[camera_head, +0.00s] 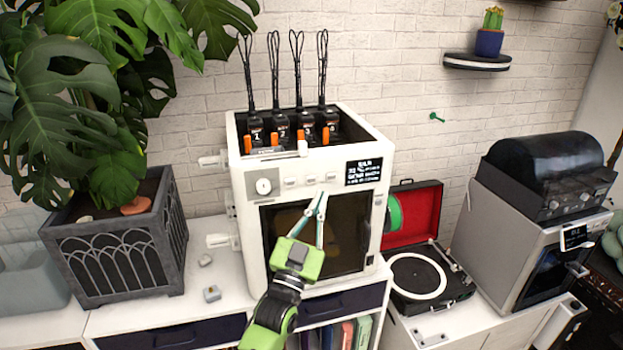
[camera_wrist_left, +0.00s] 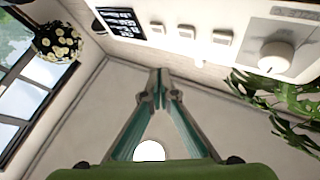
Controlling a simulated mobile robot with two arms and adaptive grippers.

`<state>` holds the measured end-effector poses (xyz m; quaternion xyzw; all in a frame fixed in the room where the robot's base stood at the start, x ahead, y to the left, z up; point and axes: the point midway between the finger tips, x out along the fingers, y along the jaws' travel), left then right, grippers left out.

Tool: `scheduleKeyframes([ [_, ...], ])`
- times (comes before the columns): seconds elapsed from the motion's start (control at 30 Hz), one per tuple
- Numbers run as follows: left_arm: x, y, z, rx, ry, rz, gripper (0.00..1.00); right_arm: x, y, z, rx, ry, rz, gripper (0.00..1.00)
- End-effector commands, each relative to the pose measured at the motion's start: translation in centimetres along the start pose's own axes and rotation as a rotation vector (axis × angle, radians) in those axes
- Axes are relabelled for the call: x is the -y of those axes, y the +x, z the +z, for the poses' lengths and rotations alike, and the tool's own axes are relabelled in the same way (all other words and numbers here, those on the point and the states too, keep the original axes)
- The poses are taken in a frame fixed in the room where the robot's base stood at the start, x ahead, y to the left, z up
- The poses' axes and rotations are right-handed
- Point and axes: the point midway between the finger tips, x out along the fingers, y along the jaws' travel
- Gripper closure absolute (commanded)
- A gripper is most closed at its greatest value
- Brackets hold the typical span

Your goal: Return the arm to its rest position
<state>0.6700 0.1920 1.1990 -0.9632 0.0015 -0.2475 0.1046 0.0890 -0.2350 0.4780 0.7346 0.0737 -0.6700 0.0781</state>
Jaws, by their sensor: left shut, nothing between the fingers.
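My left gripper (camera_head: 322,197) is in front of the white machine (camera_head: 245,215), near the dark window (camera_head: 345,240) and below its small display. It points up, and its green arm comes in from the bottom. In the left wrist view the two fingertips (camera_wrist_left: 158,78) meet with nothing between them. The machine's knob (camera_wrist_left: 275,57), buttons and display show along the top of that view. My right gripper does not show.
A plant in a dark planter (camera_head: 115,255) stands on the left. An open record player (camera_head: 425,275) and a grey machine (camera_head: 510,225) stand on the right. Small blocks (camera_head: 211,293) lie on the white counter (camera_head: 160,308). A shelf (camera_head: 477,62) hangs on the wall.

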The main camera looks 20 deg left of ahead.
Motion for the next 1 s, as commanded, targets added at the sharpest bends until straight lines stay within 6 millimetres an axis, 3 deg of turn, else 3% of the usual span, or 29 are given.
scheduleKeyframes([
  [0.67,-0.1,-0.2,0.5,0.010,-0.001,0.003,1.00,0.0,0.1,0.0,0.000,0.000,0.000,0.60],
  [0.77,-0.9,-1.3,3.1,0.064,-0.005,0.020,1.00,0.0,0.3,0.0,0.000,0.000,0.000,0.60],
  [0.87,-2.4,-3.7,8.1,0.169,-0.015,0.052,1.00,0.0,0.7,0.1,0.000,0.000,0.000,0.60],
  [1.0,-5.0,-9.5,16.8,0.368,-0.033,0.110,1.00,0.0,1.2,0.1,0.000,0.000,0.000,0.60],
])
